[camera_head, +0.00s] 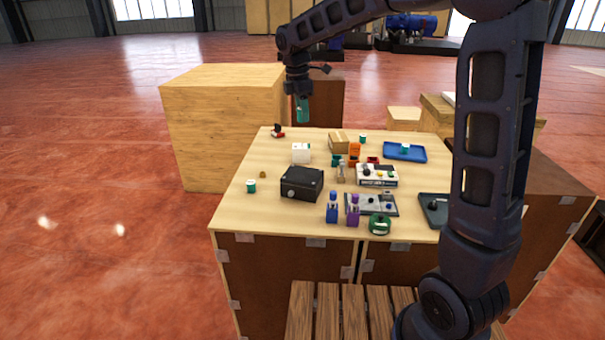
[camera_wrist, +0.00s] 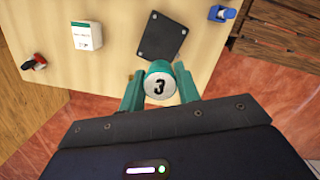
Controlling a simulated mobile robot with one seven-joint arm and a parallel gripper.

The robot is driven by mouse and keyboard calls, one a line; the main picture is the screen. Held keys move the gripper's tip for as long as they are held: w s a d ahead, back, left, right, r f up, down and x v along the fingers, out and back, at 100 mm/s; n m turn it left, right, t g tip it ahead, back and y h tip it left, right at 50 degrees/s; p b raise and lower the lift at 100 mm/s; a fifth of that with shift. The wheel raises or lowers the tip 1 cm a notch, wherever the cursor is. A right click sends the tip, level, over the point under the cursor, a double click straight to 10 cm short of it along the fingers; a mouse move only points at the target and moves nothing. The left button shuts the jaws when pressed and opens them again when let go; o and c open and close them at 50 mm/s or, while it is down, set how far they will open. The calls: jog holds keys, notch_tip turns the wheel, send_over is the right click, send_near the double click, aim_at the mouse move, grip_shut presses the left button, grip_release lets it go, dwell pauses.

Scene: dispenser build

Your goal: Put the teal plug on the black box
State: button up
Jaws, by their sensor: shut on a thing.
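My gripper (camera_head: 301,108) is raised above the table's far left corner. In the wrist view its two teal fingers (camera_wrist: 160,92) are shut on the teal plug (camera_wrist: 158,79), a short round piece whose white end face carries a black 3. The plug is not clearly told apart from the fingers in the head view. The black box (camera_head: 302,184) stands at the left middle of the table, nearer the front than my gripper. Its flat dark top (camera_wrist: 163,37) shows in the wrist view, beyond the plug and apart from it. The top looks bare.
A white box (camera_head: 300,152) stands behind the black box. A teal-and-white cylinder (camera_head: 251,186) stands to its left. Blue (camera_head: 332,208) and purple (camera_head: 353,211) bottles stand at its front right. A blue tray (camera_head: 405,152) lies at the back right. A large wooden crate (camera_head: 222,125) is left of the table.

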aim_at(304, 175)
notch_tip(304, 175, down, 20)
jog(key=shift+r, duration=0.2)
dwell(0.4)
jog(key=shift+f, duration=0.1)
jog(key=o, duration=1)
jog(key=r, duration=0.4)
jog(key=a+r, duration=0.1)
jog(key=r, duration=0.7)
jog(key=shift+s+a+r, duration=0.1)
jog(key=shift+s+a, duration=0.05)
jog(key=shift+s, duration=0.15)
